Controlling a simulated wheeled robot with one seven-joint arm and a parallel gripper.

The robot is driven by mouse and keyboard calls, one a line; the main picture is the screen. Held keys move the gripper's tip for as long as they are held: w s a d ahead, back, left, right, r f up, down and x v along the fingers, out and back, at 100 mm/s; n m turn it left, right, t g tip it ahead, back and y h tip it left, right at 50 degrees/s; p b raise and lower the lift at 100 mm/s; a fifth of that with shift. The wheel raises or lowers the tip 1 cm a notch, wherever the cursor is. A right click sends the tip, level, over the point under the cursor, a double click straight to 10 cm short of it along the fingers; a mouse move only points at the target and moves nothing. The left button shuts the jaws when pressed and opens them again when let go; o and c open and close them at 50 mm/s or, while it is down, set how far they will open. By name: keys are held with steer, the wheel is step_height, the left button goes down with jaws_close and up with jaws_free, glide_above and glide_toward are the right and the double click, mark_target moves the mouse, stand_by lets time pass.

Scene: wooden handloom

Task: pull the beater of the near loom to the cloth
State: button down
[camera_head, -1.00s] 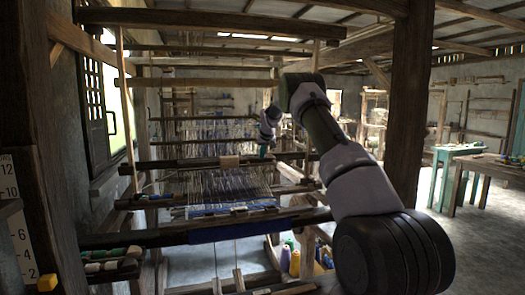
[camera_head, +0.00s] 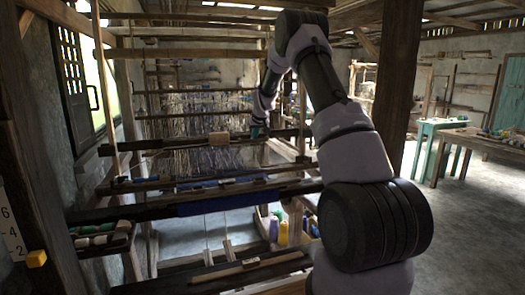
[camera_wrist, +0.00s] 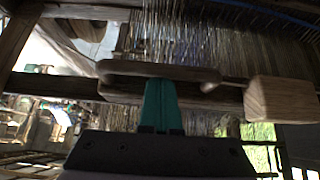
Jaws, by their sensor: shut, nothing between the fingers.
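The near loom has a dark beater bar (camera_head: 180,148) across its hanging warp threads (camera_head: 190,112), with a pale wooden block (camera_head: 219,138) on it. The dark blue cloth (camera_head: 230,202) lies on the front beam, and a gap of warp separates it from the beater. My gripper (camera_head: 258,130) is at the right part of the beater, right of the block. In the wrist view, its teal fingers (camera_wrist: 161,104) are shut and empty, pointing up against a rounded wooden bar (camera_wrist: 150,71). The block (camera_wrist: 282,99) is at the right there. Whether the fingers touch the bar is unclear.
A crossbar (camera_head: 140,185) lies between beater and cloth. Coloured spools (camera_head: 283,232) stand in a box at lower right. A thick post (camera_head: 401,80) stands right of my arm. A teal table (camera_head: 432,128) stands further right, with clear floor before it.

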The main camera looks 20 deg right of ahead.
steer(key=s+f, duration=0.4)
steer(key=s, duration=0.4)
steer(key=shift+g, duration=0.4)
steer(key=w, duration=0.4)
steer(key=w+r, duration=0.1)
steer(key=w, duration=0.3)
steer(key=w+d+r, duration=0.1)
steer(key=w, duration=0.3)
steer(key=shift+w+r, duration=0.25)
steer(key=shift+w, duration=0.05)
steer(key=r, duration=0.7)
steer(key=shift+w+a+r, duration=0.2)
steer(key=shift+w, duration=0.1)
steer(key=s+a+r+m+y, duration=0.1)
steer(key=s+a+r, duration=0.2)
steer(key=s+r, duration=0.85)
steer(key=s+a+r+m, duration=0.1)
steer(key=s+a+r, duration=0.3)
steer(key=s+r, duration=0.75)
steer(key=s+a+f, duration=0.1)
steer(key=s+f, duration=0.1)
steer(key=s, duration=0.9)
steer(key=s+a+f+m, duration=0.1)
steer(key=s+f, duration=0.2)
steer(key=s, duration=0.9)
steer(key=s+a+f+m+y, duration=0.1)
steer(key=s+f, duration=0.2)
steer(key=s, duration=0.9)
steer(key=shift+a+f+t, duration=0.25)
steer(key=shift+a+t, duration=0.05)
